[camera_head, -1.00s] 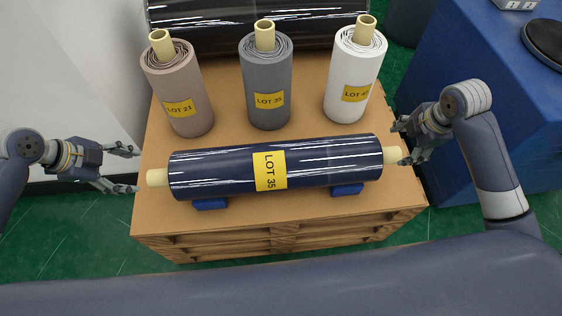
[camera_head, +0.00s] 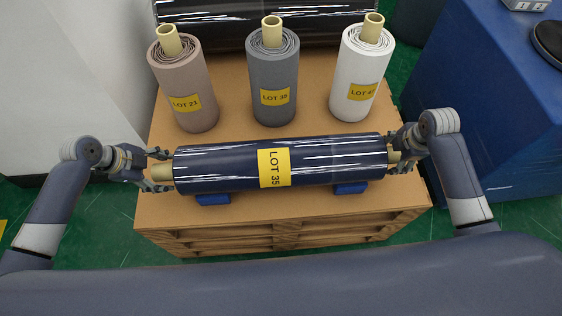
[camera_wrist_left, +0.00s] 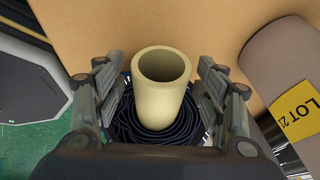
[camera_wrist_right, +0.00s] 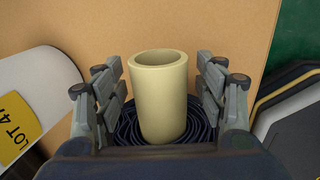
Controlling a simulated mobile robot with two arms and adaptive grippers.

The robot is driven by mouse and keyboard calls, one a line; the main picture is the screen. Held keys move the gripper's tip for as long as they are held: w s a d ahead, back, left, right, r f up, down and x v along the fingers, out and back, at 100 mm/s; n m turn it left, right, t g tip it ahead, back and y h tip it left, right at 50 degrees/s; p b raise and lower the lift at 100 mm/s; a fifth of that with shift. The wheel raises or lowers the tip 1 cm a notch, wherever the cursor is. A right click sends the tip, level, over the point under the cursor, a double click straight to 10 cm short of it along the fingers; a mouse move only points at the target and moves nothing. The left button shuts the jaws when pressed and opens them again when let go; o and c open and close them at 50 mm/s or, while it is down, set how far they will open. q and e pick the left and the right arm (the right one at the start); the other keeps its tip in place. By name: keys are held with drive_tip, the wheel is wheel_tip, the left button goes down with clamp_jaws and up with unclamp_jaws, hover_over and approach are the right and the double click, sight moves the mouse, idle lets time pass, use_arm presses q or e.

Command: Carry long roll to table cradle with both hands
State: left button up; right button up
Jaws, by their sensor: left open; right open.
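The long roll (camera_head: 225,167) is wrapped in glossy dark navy film with a yellow LOT 35 label. It lies level on two blue supports (camera_head: 212,199) on the pallet top, with a pale core sticking out at each end. My left gripper (camera_head: 160,171) is open around the left core end; the left wrist view shows the core (camera_wrist_left: 162,90) between the spread fingers. My right gripper (camera_head: 401,151) is open around the right core end; the right wrist view shows that core (camera_wrist_right: 160,95) between its fingers. Gaps show on both sides of each core. No table cradle is identifiable.
Three upright rolls, brown (camera_head: 185,90), grey (camera_head: 271,85) and white (camera_head: 358,80), stand behind on the cardboard-topped pallet (camera_head: 285,213). A large black wrapped roll (camera_head: 230,33) lies beyond them. A blue cabinet or table (camera_head: 490,95) is at the right. Green floor shows around.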

use_arm(q)
clamp_jaws()
use_arm(e)
clamp_jaws()
